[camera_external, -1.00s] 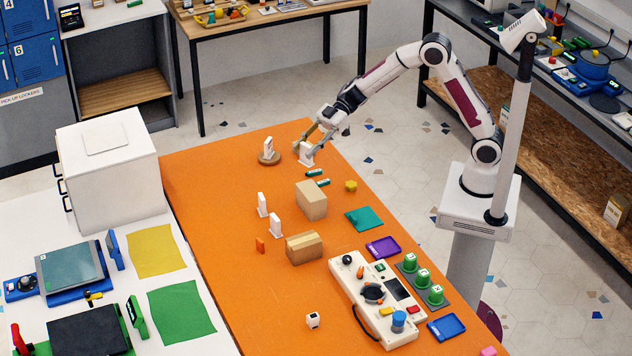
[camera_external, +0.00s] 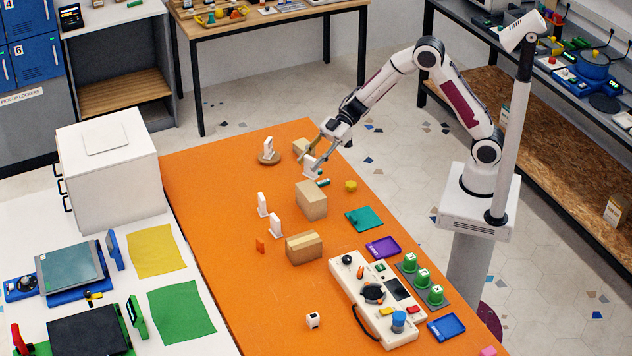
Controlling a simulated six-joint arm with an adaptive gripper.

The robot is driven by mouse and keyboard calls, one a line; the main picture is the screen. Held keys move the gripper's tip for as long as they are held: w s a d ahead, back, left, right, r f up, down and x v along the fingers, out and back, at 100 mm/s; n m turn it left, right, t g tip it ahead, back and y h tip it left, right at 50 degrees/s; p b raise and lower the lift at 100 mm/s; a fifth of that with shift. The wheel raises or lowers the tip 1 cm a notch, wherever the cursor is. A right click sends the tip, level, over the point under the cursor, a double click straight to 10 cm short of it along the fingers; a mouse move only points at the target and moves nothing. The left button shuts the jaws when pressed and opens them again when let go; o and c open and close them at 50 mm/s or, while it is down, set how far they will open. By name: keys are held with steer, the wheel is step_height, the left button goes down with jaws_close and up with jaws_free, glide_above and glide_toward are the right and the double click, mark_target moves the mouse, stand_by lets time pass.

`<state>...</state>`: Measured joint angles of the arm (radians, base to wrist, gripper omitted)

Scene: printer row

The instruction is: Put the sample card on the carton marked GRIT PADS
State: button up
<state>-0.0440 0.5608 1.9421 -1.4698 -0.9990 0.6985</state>
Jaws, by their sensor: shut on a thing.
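My gripper (camera_external: 312,163) is shut on a small white upright piece (camera_external: 310,170), which looks like the sample card, over the far end of the orange table. The fingers partly cover it, and I cannot tell if it touches the table. A tan carton (camera_external: 300,146) is just behind the gripper, partly hidden. A second carton (camera_external: 311,201) stands nearer the camera, and a third carton (camera_external: 304,249), with a lighter band on top, is nearer still. No marking on the cartons is legible, so I cannot tell which says GRIT PADS.
A similar white piece (camera_external: 268,145) stands on a round wooden base left of the gripper. Two more white stands (camera_external: 262,204) (camera_external: 275,225) are left of the cartons. A control panel (camera_external: 374,297) fills the near right.

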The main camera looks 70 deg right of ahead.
mark_target(311, 174)
steer(key=shift+f, duration=1.2)
steer(key=shift+f, duration=0.1)
steer(key=shift+f, duration=1.8)
steer(key=shift+f, duration=0.15)
steer(key=o, duration=0.9)
steer(key=shift+c, duration=0.2)
steer(key=shift+r, duration=0.2)
steer(key=v, duration=1.2)
steer(key=shift+s, duration=0.1)
